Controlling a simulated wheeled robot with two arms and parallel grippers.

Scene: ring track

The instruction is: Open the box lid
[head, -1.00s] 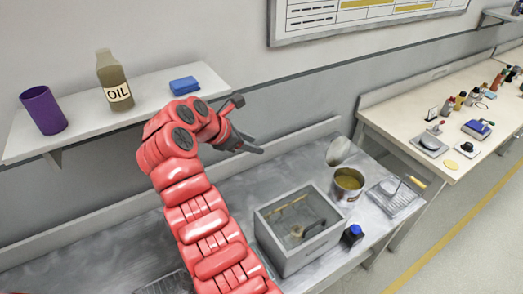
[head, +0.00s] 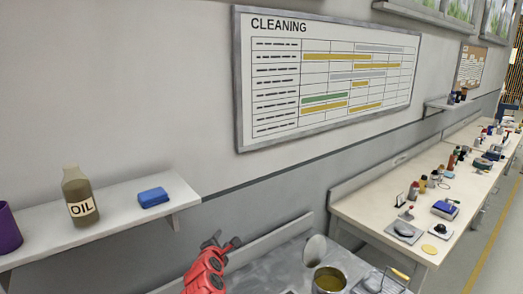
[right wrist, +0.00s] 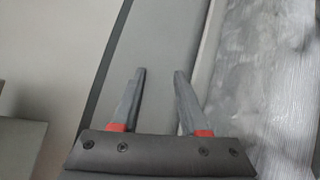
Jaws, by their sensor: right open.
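The grey box is not clearly in view now; the head view's bottom edge cuts off that part of the bench. I see no box lid that I can make out. My right gripper (head: 226,243) is over the back of the metal bench (head: 262,262), near the wall. In the right wrist view its two grey fingers (right wrist: 160,72) are apart with nothing between them. My left gripper is not in view.
An open tin (head: 328,281) stands on the bench, with its round lid (head: 315,250) tilted up behind it. A shelf (head: 110,221) holds an oil bottle (head: 80,198), a blue block (head: 153,197) and a purple cup (head: 8,230). A cluttered pale bench (head: 375,206) lies to the right.

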